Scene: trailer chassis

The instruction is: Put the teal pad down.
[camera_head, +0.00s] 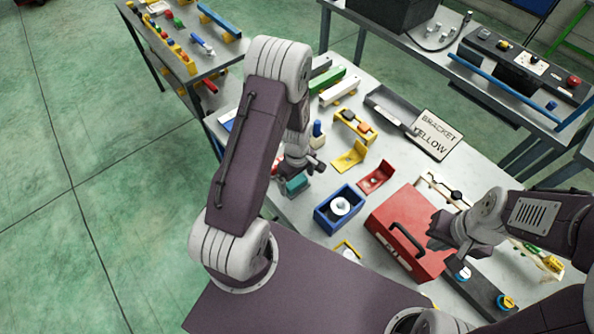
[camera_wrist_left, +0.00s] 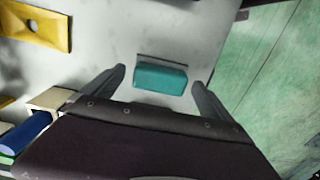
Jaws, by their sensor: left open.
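The teal pad (camera_head: 296,184) is at the left part of the grey work table, just below my left gripper (camera_head: 303,172). In the left wrist view, the teal pad (camera_wrist_left: 160,78) lies between the two spread fingertips of my left gripper (camera_wrist_left: 158,82), with a visible gap on each side. A dark grey strip shows along the pad's far edge. I cannot tell its exact height over the table. My right gripper (camera_head: 438,234) is over the red toolbox, and its jaw opening is unclear.
A blue bin (camera_head: 325,220) with a white round part and a red toolbox (camera_head: 385,219) stand to the right. A yellow bracket (camera_head: 349,157) and a red bracket (camera_head: 375,178) lie nearby. The sign (camera_head: 436,134) reads BRACKET YELLOW. The table's left edge is close to the pad.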

